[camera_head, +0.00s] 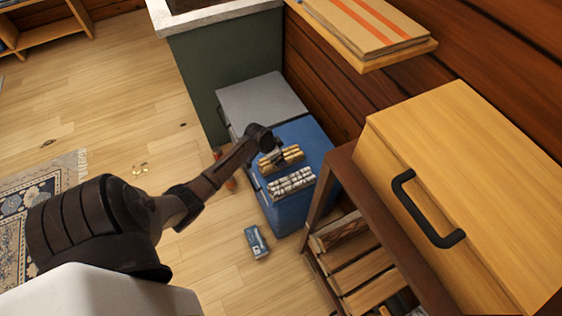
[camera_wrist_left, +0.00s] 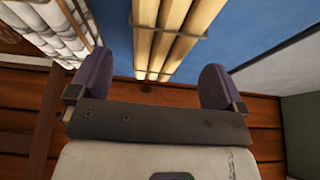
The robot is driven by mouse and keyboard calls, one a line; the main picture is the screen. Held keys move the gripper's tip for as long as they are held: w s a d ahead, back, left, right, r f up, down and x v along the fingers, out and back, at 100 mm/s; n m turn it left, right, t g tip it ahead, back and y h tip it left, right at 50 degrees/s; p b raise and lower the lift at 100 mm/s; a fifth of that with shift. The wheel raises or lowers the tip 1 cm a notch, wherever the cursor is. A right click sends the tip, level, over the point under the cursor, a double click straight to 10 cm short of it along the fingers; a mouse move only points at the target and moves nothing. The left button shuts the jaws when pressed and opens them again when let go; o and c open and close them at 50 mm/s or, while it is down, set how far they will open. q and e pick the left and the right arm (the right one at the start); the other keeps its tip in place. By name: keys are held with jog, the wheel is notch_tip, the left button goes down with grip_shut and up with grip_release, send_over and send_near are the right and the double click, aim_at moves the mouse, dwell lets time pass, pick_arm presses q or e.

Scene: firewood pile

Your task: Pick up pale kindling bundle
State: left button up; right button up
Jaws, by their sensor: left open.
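A bundle of smooth pale yellow sticks (camera_head: 292,153), tied with bands, lies on the blue chest (camera_head: 316,139). A bundle of white, bark-covered sticks (camera_head: 291,182) lies beside it, nearer the chest's front in the head view. My left gripper (camera_head: 275,154) is over the pale yellow bundle and hides part of it. In the left wrist view the gripper (camera_wrist_left: 158,82) is open, and the pale yellow bundle (camera_wrist_left: 167,35) runs lengthwise in line with the gap between the fingers. The fingers do not appear shut on it. The white bundle (camera_wrist_left: 52,25) is left of the fingers there.
A grey box (camera_head: 262,103) stands behind the blue chest. A wooden shelf unit (camera_head: 340,170) with a yellow case (camera_head: 470,170) on top is close on the right. A small blue packet (camera_head: 256,242) lies on the floor, with open floor to its left.

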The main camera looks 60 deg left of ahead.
aim_at(293, 155)
pick_arm(q)
jog(key=b+x, duration=0.1)
jog(key=x, duration=0.1)
jog(key=b+x, duration=0.2)
jog(key=x, duration=0.1)
jog(key=shift+s, duration=0.25)
jog(key=shift+w+f, duration=0.2)
jog(key=shift+f, duration=0.25)
jog(key=c, duration=0.9)
jog(key=shift+r, duration=0.1)
jog(key=shift+c, duration=1.3)
